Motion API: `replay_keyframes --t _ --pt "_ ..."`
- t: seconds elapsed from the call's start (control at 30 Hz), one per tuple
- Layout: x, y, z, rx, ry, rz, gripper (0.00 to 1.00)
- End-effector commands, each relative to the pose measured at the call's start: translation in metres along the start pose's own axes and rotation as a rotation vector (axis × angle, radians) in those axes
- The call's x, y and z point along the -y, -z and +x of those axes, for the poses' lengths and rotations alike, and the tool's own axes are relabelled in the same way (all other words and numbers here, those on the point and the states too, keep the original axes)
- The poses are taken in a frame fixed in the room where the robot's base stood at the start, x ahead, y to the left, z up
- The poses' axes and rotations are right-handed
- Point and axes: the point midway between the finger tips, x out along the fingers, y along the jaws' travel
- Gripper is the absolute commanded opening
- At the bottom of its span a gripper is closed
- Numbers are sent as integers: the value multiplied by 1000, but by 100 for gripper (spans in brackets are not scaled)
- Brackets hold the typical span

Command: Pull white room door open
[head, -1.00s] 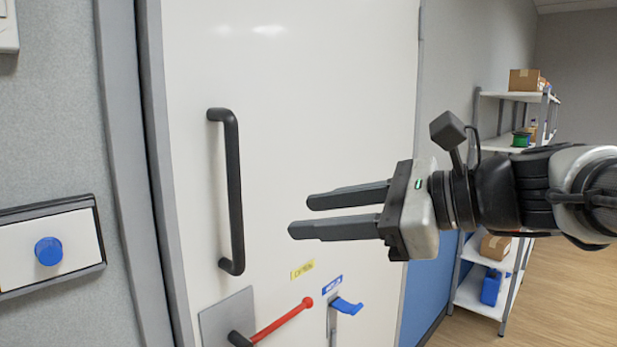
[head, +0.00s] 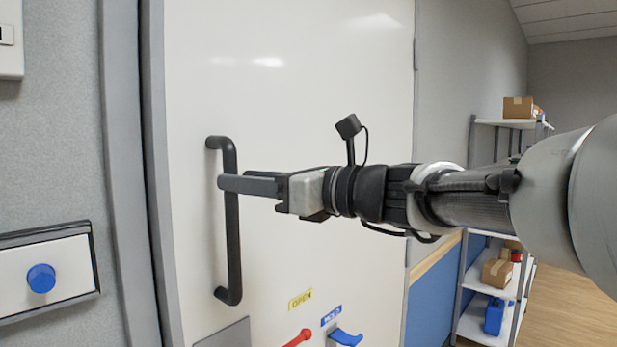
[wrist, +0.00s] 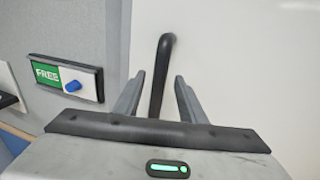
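The white door (head: 320,110) fills the middle of the head view and looks closed against its grey frame. It also shows in the wrist view (wrist: 240,60). A black vertical bar handle (head: 232,255) is on its left side. My gripper (head: 224,183) is at the upper part of the handle, with its fingertips reaching across it. In the wrist view my gripper (wrist: 160,82) has its fingers apart, with the handle (wrist: 164,50) showing between them. Whether a finger touches the handle cannot be told.
Below the handle are a red lever (head: 299,338) by a yellow label and a blue lever (head: 346,338) by a blue label. A panel with a blue knob (head: 41,278) is on the left wall; the wrist view shows "FREE" on it. Shelves (head: 488,318) stand at right.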

Motion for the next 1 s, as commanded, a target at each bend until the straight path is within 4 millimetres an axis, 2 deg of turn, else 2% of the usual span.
replay_keyframes --t 0.1,0.23,0.6,0.67,0.83,1.0 --pt "0 0 20 -1 -2 1 37" --pt "0 0 32 -1 -1 1 37" --pt "0 0 38 0 0 -1 37" --pt "0 0 38 0 0 -1 29" --pt "0 0 38 0 0 0 0" --pt "0 0 38 0 0 0 0"
